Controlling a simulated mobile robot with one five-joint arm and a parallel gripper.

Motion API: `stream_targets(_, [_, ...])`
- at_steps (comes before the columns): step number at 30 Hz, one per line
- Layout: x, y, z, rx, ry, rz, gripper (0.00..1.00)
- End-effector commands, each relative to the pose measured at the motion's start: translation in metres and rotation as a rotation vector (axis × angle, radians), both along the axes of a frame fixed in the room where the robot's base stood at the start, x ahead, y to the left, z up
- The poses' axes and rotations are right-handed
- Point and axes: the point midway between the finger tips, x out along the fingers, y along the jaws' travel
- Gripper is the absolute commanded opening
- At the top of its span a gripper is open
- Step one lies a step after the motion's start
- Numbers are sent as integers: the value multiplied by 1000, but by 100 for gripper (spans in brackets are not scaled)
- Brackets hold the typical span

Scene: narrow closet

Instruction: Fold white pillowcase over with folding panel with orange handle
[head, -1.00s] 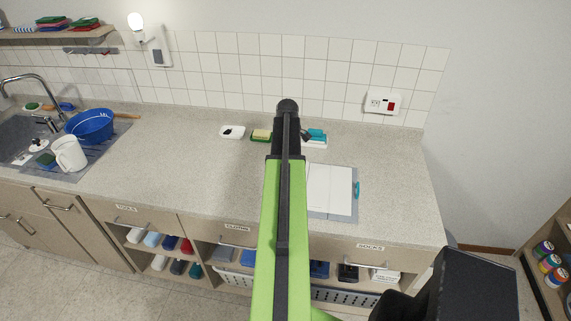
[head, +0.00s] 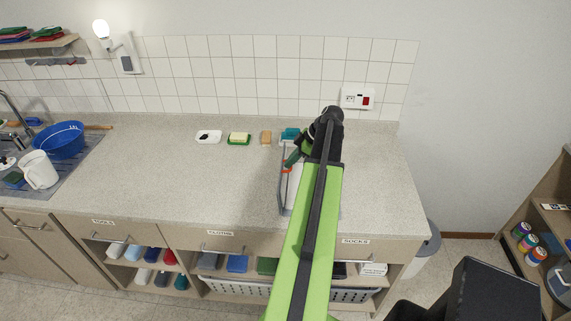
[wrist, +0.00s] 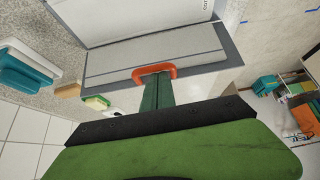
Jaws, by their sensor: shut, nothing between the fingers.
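The folding panel (wrist: 195,47) is a pale grey strip with a darker grey border in the wrist view. Its orange handle (wrist: 141,72) is on the edge facing me. My gripper (wrist: 158,80) is shut, with its green fingertips right at this handle. The head view also shows the orange handle (head: 286,170) beside the fingers. The white pillowcase (wrist: 115,20) lies beyond the panel in the wrist view, cut off by the frame. In the head view my arm covers most of the board. I cannot tell how far the panel is tilted.
A teal item (head: 290,133), a brown block (head: 266,138), a yellow-green sponge (head: 239,139) and a white dish (head: 208,137) line the back of the counter. The counter between is clear.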

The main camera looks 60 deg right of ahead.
Motion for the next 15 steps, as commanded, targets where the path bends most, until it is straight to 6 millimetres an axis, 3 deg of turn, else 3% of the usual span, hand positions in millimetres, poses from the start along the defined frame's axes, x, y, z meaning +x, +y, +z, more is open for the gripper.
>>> stream_targets(15, [-43,-21,-19,0,2,4,0])
